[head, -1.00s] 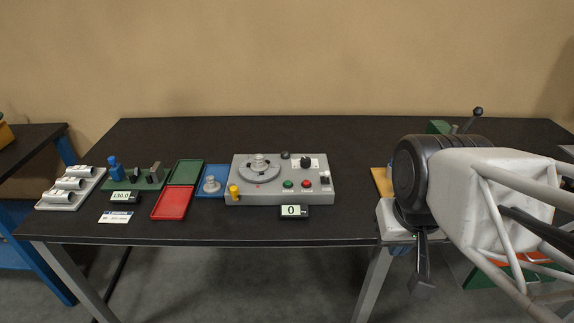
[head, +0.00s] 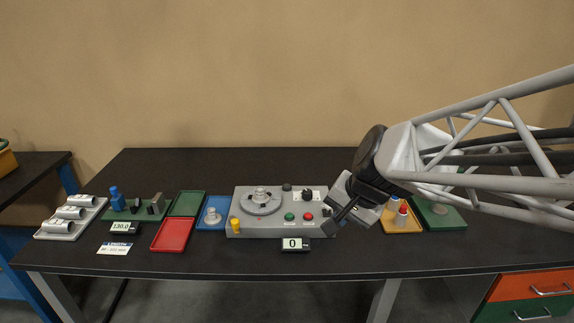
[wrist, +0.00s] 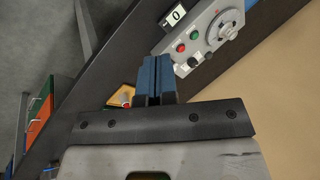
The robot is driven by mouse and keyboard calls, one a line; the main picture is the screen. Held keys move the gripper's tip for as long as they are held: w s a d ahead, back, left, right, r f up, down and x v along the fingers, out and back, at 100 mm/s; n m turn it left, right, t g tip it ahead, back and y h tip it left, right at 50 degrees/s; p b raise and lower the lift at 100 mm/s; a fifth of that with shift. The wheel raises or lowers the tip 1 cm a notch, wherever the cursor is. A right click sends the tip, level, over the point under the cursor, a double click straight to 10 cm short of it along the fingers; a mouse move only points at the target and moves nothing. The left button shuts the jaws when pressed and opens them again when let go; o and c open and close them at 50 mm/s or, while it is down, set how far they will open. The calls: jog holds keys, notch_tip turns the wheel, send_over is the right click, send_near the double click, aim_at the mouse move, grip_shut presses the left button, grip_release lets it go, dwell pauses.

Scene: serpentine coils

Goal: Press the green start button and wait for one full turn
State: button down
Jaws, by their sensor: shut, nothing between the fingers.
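The green start button (head: 290,217) sits on the front of the grey machine box (head: 262,230), left of a red button (head: 308,216). In the wrist view the green button (wrist: 194,34) and the red button (wrist: 181,48) show beyond the fingers. A round turntable (head: 261,201) is on the box's left part. A small display (head: 295,244) in front of the box reads 0. My gripper (head: 328,229) is shut and empty near the box's right front corner, to the right of both buttons. In the wrist view its blue fingers (wrist: 154,72) lie together.
A blue tray (head: 203,225), a red tray (head: 172,236) and a green tray (head: 187,204) stand left of the box. A yellow tray (head: 411,227) with small bottles is at right, partly behind my arm. A black knob (head: 307,194) stands up on the box.

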jog(key=w+a+f+m+t+y, duration=0.1)
jog(key=w+a+m, duration=0.2)
jog(key=w, duration=0.4)
jog(key=w+a+f+m+y, duration=0.1)
jog(key=w+a+f+m, duration=0.15)
jog(key=w, duration=0.45)
jog(key=m+t, duration=0.2)
jog(key=m, duration=0.6)
send_over(289, 215)
notch_tip(289, 215, down, 5)
jog(key=shift+s+f, duration=0.1)
jog(key=shift+f, duration=0.1)
jog(key=shift+n, duration=0.25)
jog(key=shift+f, duration=4.35)
